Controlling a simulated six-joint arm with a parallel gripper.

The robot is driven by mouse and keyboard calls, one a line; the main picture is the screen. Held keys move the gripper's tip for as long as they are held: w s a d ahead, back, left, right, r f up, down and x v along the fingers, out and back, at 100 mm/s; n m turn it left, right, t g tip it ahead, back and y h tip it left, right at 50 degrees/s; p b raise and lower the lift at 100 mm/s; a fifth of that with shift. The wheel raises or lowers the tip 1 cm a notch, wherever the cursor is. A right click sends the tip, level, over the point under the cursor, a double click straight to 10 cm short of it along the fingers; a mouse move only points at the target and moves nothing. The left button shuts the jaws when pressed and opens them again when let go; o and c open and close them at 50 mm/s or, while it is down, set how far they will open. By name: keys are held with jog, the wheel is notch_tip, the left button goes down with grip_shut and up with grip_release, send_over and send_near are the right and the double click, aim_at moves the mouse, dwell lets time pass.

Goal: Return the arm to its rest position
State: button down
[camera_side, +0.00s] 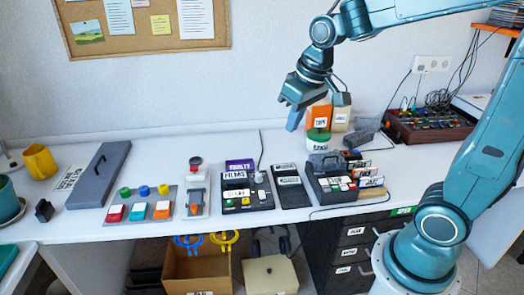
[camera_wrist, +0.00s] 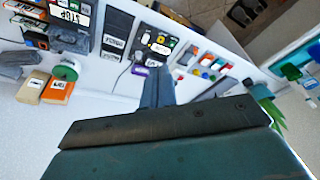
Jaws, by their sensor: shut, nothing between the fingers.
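My gripper (camera_side: 293,116) hangs in the air above the back of the white desk (camera_side: 235,141) in the side view, at the end of my raised blue arm. Its fingers are together with nothing between them. They point down, left of an orange box (camera_side: 319,115) and a white and green round container (camera_side: 318,138). In the wrist view my gripper (camera_wrist: 158,85) points toward the desk, and its body hides much of the lower picture. I cannot tell how far the fingertips are above the desk.
A black device with labels (camera_side: 246,188), a dark panel (camera_side: 290,187) and a button box (camera_side: 333,180) stand on the desk. A grey panel with coloured buttons (camera_side: 143,204) is at left. A brown control box (camera_side: 428,125) is at right. A cardboard box (camera_side: 198,272) sits below the desk.

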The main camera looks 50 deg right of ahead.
jog(key=s+a+r+n+t, duration=0.1)
jog(key=s+a+r+t, duration=0.1)
jog(key=s, duration=1.3)
jog(key=shift+a, duration=0.6)
jog(key=shift+w, duration=0.1)
